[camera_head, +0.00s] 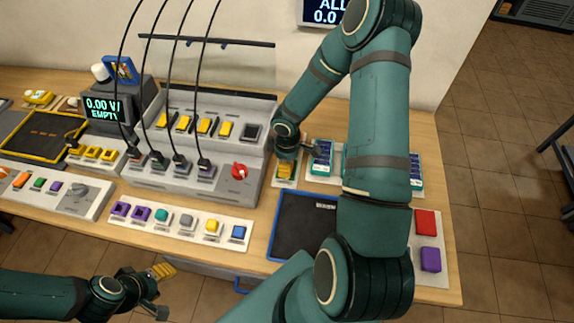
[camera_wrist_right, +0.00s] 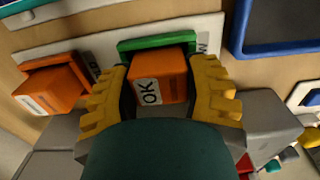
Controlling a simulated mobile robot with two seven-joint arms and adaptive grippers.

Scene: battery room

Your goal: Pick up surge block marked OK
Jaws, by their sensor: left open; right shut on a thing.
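The orange surge block marked OK (camera_wrist_right: 158,82) stands between the yellow fingers of my right gripper (camera_wrist_right: 160,75) in the right wrist view. The gripper is shut on it. A green frame (camera_wrist_right: 150,42) is right behind the block; whether the block still sits in it I cannot tell. In the head view my right gripper (camera_head: 286,168) reaches down at the right end of the grey console, and the block is hardly visible there. My left gripper (camera_head: 156,283) is open and empty, in front of the table's front edge.
A second orange block (camera_wrist_right: 50,92) stands to the left in the right wrist view. A blue-rimmed black tray (camera_head: 296,228) lies right of the strip of coloured blocks (camera_head: 180,222). The grey console (camera_head: 200,178) carries hanging black cables. My right arm hides part of the table's right side.

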